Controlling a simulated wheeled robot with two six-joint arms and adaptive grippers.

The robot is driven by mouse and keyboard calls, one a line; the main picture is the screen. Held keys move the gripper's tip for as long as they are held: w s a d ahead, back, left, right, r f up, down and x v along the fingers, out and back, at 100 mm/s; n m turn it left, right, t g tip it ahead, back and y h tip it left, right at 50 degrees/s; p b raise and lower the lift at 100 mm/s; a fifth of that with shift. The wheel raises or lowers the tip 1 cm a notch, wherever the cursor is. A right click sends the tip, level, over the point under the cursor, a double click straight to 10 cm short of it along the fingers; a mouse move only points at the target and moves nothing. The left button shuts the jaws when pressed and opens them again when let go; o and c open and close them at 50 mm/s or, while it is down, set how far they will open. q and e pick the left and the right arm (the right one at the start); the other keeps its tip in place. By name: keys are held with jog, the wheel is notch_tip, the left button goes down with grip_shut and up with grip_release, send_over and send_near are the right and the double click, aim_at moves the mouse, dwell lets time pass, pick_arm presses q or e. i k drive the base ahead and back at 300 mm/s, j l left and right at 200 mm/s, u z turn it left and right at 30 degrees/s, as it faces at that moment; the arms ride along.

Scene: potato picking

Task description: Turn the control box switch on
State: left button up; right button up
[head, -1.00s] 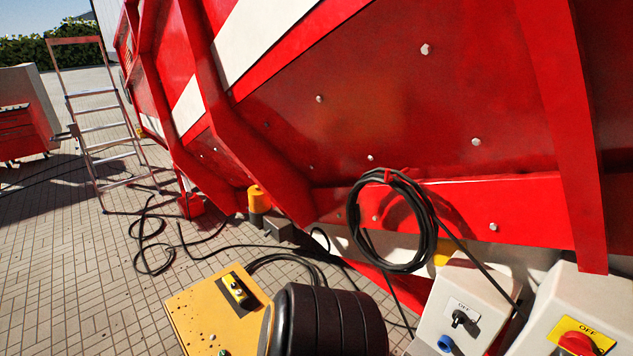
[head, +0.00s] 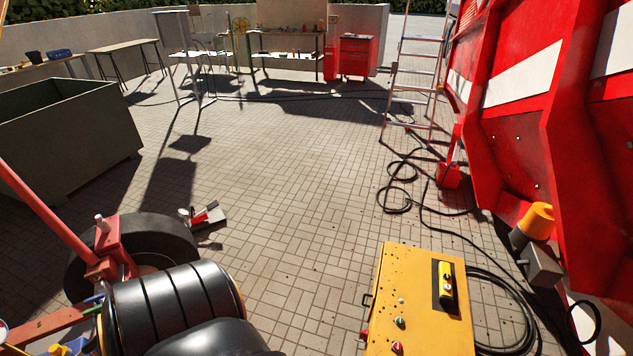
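A yellow control box (head: 425,305) stands at the bottom, right of centre. Its top carries a black plate with a yellow switch unit (head: 446,285). A green button (head: 399,322) and a red button (head: 397,347) sit near its left edge. The switch positions are too small to read. Neither of my grippers shows in the head view. No pale box with an "OFF" label is in this view.
The big red machine (head: 500,130) fills the right side. Black cables (head: 400,190) lie on the paving left of it, near a ladder (head: 413,80). A large green bin (head: 70,135) and a wheel (head: 150,240) stand at left. The middle paving is clear.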

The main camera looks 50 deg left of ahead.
aim_at(364, 334)
jog(key=j, duration=0.75)
jog(key=k+j+u, duration=0.1)
jog(key=j, duration=0.6)
jog(key=i+j+z, duration=0.1)
jog(key=z, duration=0.3)
jog(key=j+z, duration=0.55)
jog(key=z, duration=0.25)
jog(key=j+z, duration=0.35)
jog(key=i+l, duration=0.05)
jog(key=l, duration=0.05)
